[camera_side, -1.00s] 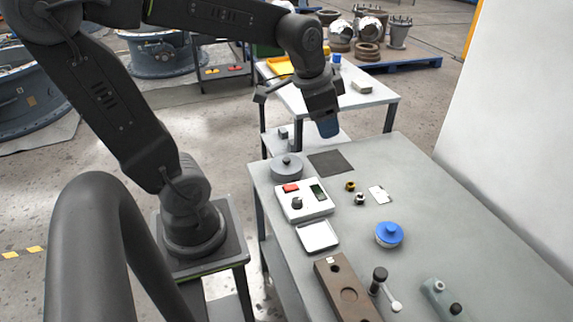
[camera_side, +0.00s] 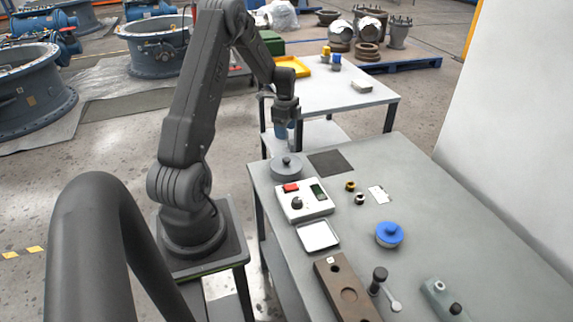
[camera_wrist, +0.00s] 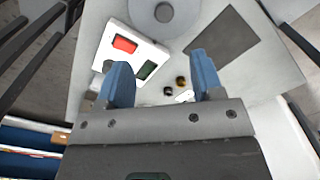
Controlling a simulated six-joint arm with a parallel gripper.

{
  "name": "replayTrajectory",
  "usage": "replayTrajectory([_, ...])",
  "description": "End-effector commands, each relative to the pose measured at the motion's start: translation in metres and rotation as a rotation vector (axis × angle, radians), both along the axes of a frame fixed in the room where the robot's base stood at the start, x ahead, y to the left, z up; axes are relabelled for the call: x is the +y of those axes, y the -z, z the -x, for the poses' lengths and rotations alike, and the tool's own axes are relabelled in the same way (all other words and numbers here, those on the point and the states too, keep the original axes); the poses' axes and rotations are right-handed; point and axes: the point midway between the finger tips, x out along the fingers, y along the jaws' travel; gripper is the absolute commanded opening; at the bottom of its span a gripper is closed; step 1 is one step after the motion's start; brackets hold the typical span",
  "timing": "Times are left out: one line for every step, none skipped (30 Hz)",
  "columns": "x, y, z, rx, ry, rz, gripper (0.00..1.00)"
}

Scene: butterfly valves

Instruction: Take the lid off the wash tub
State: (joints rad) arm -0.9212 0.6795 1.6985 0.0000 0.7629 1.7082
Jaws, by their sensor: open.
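A round grey tub (camera_side: 287,170) with a flat grey lid and a small dark knob (camera_side: 287,160) stands at the far left corner of the grey workbench. The lid is on it. The tub also shows at the top edge of the wrist view (camera_wrist: 178,22), partly cut off. My gripper (camera_side: 284,136) hangs over that end of the bench, above the tub in the side view. In the wrist view my gripper (camera_wrist: 162,72) has its blue fingers apart with nothing between them. The gap between fingers and knob is clear of contact in the wrist view.
A white control box (camera_side: 304,203) with a red button stands close to the tub. A dark mat (camera_side: 330,163) lies beside it.

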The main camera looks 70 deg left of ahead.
Motion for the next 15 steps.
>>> replayTrajectory([-0.001,0.011,0.0,0.003,0.0,0.004,0.61])
replayTrajectory([-0.001,0.017,0.001,0.004,0.0,0.005,0.61])
replayTrajectory([-0.001,0.025,0.0,0.004,0.0,0.005,0.61])
replayTrajectory([-0.001,0.031,0.0,0.004,0.0,0.005,0.61])
replayTrajectory([-0.001,0.037,0.0,0.004,0.0,0.005,0.61])
replayTrajectory([-0.002,0.044,0.0,0.003,0.0,0.004,0.61])
replayTrajectory([-0.002,0.05,0.0,0.003,0.0,0.004,0.61])
replayTrajectory([-0.001,0.054,0.0,0.002,0.0,0.004,0.61])
replayTrajectory([-0.001,0.06,0.0,0.003,0.0,0.003,0.61])
replayTrajectory([-0.001,0.063,0.0,0.002,0.0,0.004,0.61])
replayTrajectory([-0.001,0.066,0.0,0.002,0.0,0.002,0.61])
replayTrajectory([-0.001,0.069,-0.001,0.001,-0.001,0.001,0.61])
replayTrajectory([-0.001,0.071,-0.001,0.001,-0.001,0.001,0.61])
replayTrajectory([-0.001,0.072,-0.001,0.001,-0.001,0.001,0.61])
replayTrajectory([-0.001,0.074,-0.001,0.001,-0.001,0.001,0.61])
